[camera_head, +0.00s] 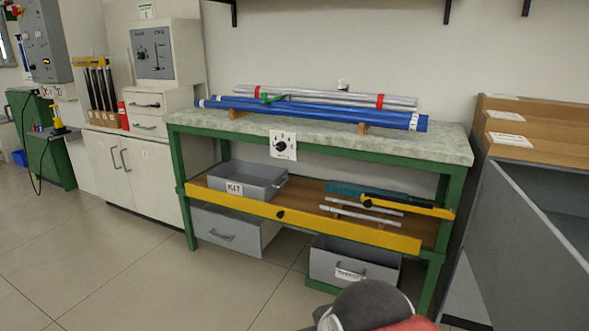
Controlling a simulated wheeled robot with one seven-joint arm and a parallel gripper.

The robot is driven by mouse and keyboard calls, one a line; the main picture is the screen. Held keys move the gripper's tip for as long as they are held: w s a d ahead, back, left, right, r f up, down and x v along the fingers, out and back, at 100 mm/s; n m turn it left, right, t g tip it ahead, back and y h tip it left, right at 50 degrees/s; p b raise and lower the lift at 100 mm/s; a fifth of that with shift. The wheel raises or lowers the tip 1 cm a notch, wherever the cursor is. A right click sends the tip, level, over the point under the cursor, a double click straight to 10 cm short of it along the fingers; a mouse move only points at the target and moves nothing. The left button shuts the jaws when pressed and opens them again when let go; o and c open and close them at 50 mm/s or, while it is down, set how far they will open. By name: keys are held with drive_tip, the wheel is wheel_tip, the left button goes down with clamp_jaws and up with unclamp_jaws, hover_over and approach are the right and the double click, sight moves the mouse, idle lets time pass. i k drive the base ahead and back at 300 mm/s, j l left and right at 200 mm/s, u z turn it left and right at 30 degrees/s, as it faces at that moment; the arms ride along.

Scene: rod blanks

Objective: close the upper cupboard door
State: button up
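I cannot make out an upper cupboard with an open door in this view. A white low cupboard (133,177) with two bar handles stands at the left, and its doors look shut. Above it are white drawers (158,106) and a white box with a dark dial panel (153,52). A grey wall box (44,42) hangs at the upper left, partly cut off by the frame edge. My gripper is not in view; a dark grey and red rounded part at the bottom edge looks like my arm.
A green-framed workbench (310,130) holds blue and silver rods. Its yellow-edged lower shelf (300,214) carries a grey KIT bin (250,181). A grey bin (352,268) stands below. A large grey panel (535,235) blocks the right. Floor (110,265) at left is clear.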

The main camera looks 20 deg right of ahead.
sight(528, 277)
drive_tip(key=i+z, duration=0.1)
drive_tip(key=z, duration=0.35)
drive_tip(key=i+z, duration=0.1)
drive_tip(key=z, duration=0.35)
drive_tip(key=i+j+z, duration=0.1)
drive_tip(key=z, duration=0.3)
drive_tip(key=i+j+z, duration=0.1)
drive_tip(key=z, duration=0.35)
drive_tip(key=j+z, duration=0.2)
drive_tip(key=z, duration=0.25)
drive_tip(key=i+j+z, duration=0.1)
drive_tip(key=z, duration=0.35)
drive_tip(key=i+j+z, duration=0.1)
drive_tip(key=j+z, duration=0.3)
drive_tip(key=i+j+z, duration=0.1)
drive_tip(key=j+z, duration=0.25)
